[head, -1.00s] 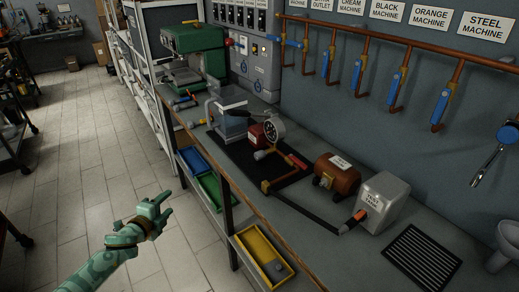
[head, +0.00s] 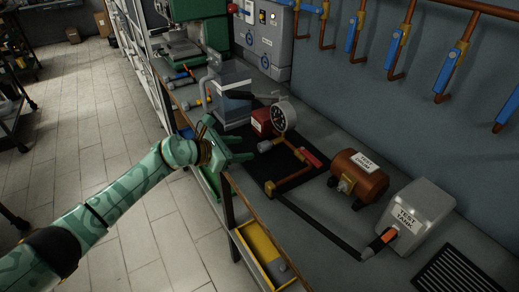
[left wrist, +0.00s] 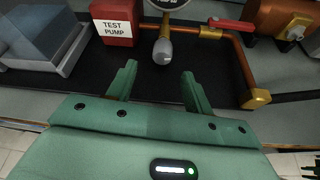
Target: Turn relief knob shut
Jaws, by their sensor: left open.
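A grey rounded knob (head: 266,146) sticks out toward me from the brass pipework beside the red test pump (head: 262,122); I take it to be the relief knob. It also shows in the left wrist view (left wrist: 163,51), just beyond my fingertips, roughly centred between them. A round gauge (head: 283,116) stands above it. My left gripper (head: 236,158) is open and empty at the bench's front edge, apart from the knob. The left wrist view shows both its green fingers (left wrist: 159,76) spread. My right gripper is not in view.
A red-handled lever (head: 312,158) sits on the copper pipe right of the knob. A clear tank (head: 230,88) stands to the left. The test drum (head: 357,178) and test tank (head: 415,218) stand to the right. A yellow bin (head: 262,252) is below the bench edge.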

